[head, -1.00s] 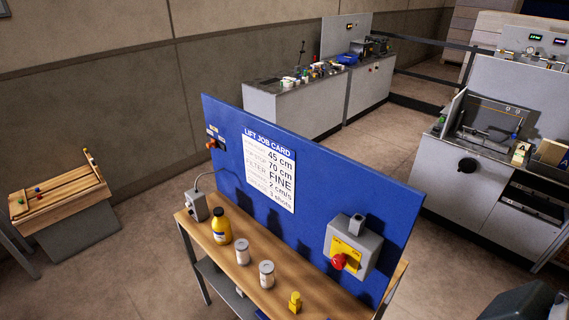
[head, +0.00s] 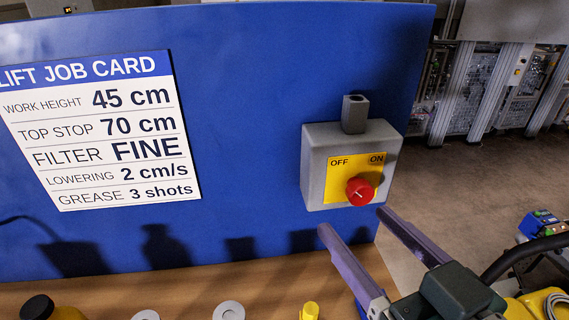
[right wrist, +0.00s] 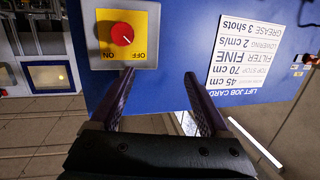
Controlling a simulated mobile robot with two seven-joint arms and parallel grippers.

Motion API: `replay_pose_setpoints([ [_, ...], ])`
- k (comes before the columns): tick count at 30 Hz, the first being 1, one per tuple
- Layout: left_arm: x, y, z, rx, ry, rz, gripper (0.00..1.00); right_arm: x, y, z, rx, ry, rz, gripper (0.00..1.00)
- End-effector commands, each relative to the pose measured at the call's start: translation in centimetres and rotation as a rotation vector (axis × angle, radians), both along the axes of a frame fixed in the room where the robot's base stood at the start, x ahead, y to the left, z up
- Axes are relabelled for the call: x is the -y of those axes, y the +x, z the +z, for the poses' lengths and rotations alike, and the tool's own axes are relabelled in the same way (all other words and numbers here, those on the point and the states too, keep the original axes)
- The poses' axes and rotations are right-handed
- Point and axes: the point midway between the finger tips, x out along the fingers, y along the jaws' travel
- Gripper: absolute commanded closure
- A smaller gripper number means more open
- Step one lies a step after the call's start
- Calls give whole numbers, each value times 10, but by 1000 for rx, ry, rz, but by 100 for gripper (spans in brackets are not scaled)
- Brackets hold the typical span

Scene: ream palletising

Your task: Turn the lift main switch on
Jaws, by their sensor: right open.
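The lift main switch is a grey box (head: 318,172) on the blue panel. Its yellow plate is lettered OFF at left and ON at right, and it carries a red round knob (head: 360,191) with a short white mark. The right wrist view shows the knob (right wrist: 122,36) upside down, above and left of the fingers. My right gripper (head: 354,221) is open and empty, just below and in front of the knob, apart from it. My left gripper is not in view.
The blue panel (head: 250,90) carries a white lift job card (head: 110,130) at left. Below it is a wooden bench top (head: 230,275) with a yellow bottle (head: 55,312), pale round lids and a small yellow item (head: 309,311). Open floor (head: 470,170) lies at right.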

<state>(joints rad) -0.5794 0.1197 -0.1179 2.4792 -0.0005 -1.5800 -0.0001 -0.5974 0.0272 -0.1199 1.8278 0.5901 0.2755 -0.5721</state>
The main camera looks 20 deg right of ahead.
Motion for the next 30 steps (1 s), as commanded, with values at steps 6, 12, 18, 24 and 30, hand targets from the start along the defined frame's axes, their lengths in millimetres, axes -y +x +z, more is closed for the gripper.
replay_pose_setpoints([
  [6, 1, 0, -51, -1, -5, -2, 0, 33, -13, -48, 92, -36, -172, 20],
  [12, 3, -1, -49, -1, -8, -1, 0, 43, -1, -45, 112, -46, -205, 20],
  [18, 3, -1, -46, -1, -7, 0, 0, 52, 37, -43, 113, -46, -202, 20],
  [24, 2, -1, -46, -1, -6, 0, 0, 59, 68, -45, 111, -45, -202, 20],
  [30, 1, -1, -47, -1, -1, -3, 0, 63, 81, -45, 109, -45, -201, 20],
])
